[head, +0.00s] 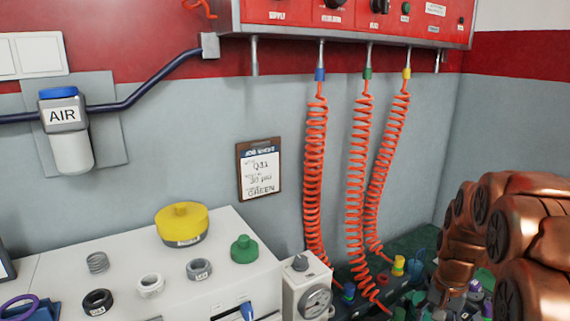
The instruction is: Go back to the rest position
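My copper-coloured arm fills the right side of the head view. Its lower end reaches down to small dark and grey parts at the bottom right, where my gripper (442,296) seems to be. It is too small and crowded there to make out its fingers or anything between them. Three coiled orange hoses (316,170) hang from the red panel (350,18) at the top. Their lower ends reach a dark fixture (368,290) with coloured fittings beside my arm's end.
The white bench (130,262) holds a yellow-topped disc (182,222), a green knob-like part (244,249), a spring (97,262) and several rings. A grey box with a dial (316,302) stands at its right. A clipboard (259,172) and AIR unit (66,130) are on the wall.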

